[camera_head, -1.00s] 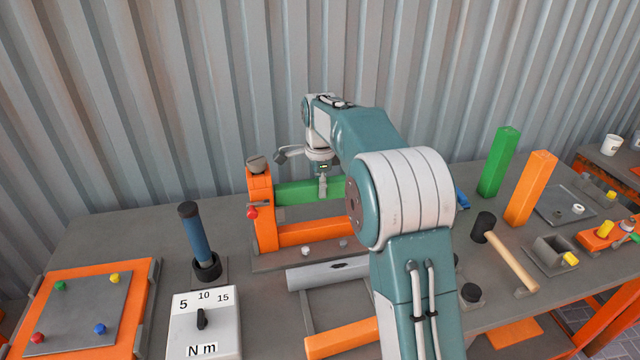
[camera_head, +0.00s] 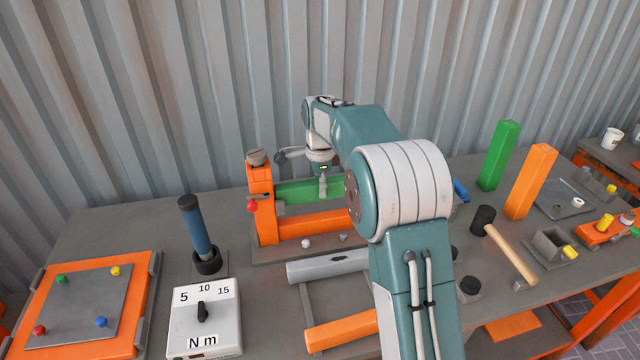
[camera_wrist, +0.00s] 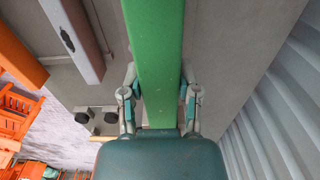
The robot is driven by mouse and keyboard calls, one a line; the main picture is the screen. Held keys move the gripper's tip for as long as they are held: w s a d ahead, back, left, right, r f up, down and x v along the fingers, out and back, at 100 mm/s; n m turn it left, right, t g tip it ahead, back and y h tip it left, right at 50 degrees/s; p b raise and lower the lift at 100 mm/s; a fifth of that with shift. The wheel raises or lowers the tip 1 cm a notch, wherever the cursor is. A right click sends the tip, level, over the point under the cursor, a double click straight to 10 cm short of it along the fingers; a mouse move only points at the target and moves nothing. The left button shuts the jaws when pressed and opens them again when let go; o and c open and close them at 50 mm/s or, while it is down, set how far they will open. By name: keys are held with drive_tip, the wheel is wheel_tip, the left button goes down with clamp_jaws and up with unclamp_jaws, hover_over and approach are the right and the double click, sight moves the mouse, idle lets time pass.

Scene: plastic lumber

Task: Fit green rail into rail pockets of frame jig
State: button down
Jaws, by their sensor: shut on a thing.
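The green rail (camera_head: 300,190) lies level behind the orange lower rail, with its left end at the left orange post of the frame jig (camera_head: 262,208). I cannot tell whether that end is seated in the pocket. My gripper (camera_head: 323,186) reaches down on the rail from above. In the wrist view my gripper (camera_wrist: 160,100) has a finger on each side of the green rail (camera_wrist: 155,50) and is shut on it. The rail's right end and the jig's right side are hidden behind my arm in the head view.
A grey bar (camera_head: 325,266) and an orange bar (camera_head: 342,334) lie in front of the jig. A torque tester (camera_head: 203,320), a blue-handled tool (camera_head: 196,235) and an orange tray (camera_head: 140,330) are left. A green post (camera_head: 498,156), an orange post (camera_head: 530,182) and a mallet (camera_head: 510,250) are right.

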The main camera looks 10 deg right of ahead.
drive_tip(key=shift+c, duration=1.3)
unclamp_jaws()
wheel_tip(320, 180, up, 11)
drive_tip(key=shift+w+r, duration=0.1)
drive_tip(key=shift+r, duration=0.3)
